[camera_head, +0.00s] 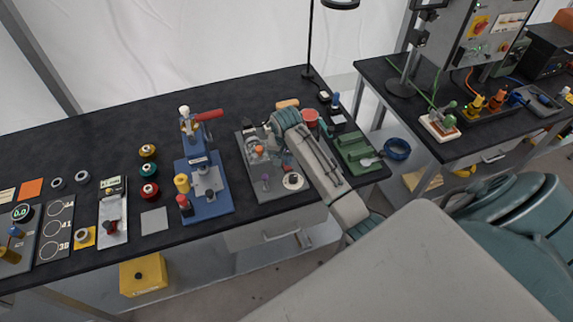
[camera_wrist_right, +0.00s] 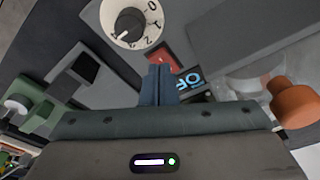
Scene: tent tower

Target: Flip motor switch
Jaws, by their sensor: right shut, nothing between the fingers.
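In the right wrist view, a red switch (camera_wrist_right: 165,58) in a dark frame sits on the grey panel, just beyond the fingertips. The fingers hide part of it. My right gripper (camera_wrist_right: 159,70) is shut and empty, with its tips close to the switch; whether they touch it I cannot tell. A lit display (camera_wrist_right: 188,80) with blue characters lies right of the fingers. A white dial (camera_wrist_right: 132,20) with a black knob and numbers is above. In the head view my right gripper (camera_head: 284,158) is over the grey board (camera_head: 247,163), which carries the dial (camera_head: 293,181). My left gripper is out of view.
An orange knob (camera_wrist_right: 294,102) stands close on the right of the wrist view. In the head view a blue press (camera_head: 205,185) is left of the board and a green tray (camera_head: 355,150) right of it. Coloured spools (camera_head: 148,170) stand farther left.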

